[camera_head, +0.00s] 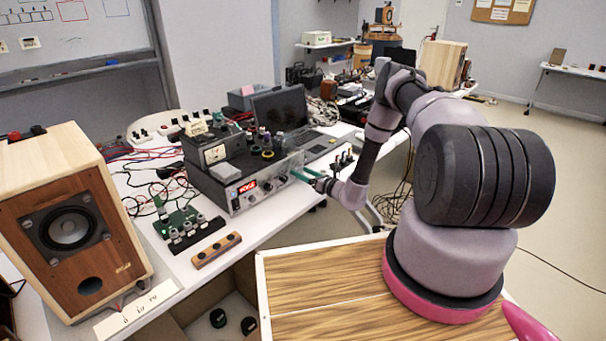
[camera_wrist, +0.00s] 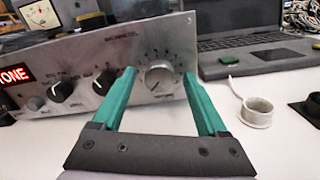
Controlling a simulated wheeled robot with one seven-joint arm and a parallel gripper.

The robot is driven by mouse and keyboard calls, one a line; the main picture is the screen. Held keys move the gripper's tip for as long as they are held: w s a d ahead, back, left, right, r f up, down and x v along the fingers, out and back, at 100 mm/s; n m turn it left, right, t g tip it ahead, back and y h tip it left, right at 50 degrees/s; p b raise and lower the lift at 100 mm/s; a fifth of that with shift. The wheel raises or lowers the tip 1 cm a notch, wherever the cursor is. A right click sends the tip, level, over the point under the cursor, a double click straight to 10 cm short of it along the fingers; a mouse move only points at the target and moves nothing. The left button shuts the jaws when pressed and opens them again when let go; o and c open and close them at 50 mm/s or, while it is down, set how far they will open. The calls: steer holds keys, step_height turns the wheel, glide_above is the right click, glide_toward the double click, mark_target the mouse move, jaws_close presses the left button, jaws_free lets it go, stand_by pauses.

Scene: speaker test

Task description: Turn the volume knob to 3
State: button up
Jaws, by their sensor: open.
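The amplifier (camera_head: 246,182) is a silver-fronted box on the white table, with a lit red display reading "TONE" in the wrist view (camera_wrist: 15,74). The volume knob (camera_wrist: 159,76) is a round silver knob at the right end of its front panel, with a numbered dial around it. Its exact setting is too small to read. My gripper (camera_wrist: 160,85) is open, its two green fingers on either side of the knob in the wrist view. I cannot tell whether the fingers touch it. In the head view my gripper (camera_head: 308,175) is at the panel's right end, hiding the knob.
Two black knobs (camera_wrist: 62,90) sit left on the panel. A laptop (camera_head: 283,115) stands behind the amplifier. A white ring-shaped part (camera_wrist: 257,111) lies to the right. A wooden speaker (camera_head: 120,215) and a green circuit board (camera_head: 178,222) are on the left.

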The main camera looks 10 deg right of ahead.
jaws_close()
steer(key=shift+m, duration=0.4)
steer(key=m, duration=0.3)
steer(key=shift+d, duration=0.1)
steer(key=m, duration=0.8)
steer(key=shift+f+m, duration=0.1)
steer(key=shift+m, duration=2)
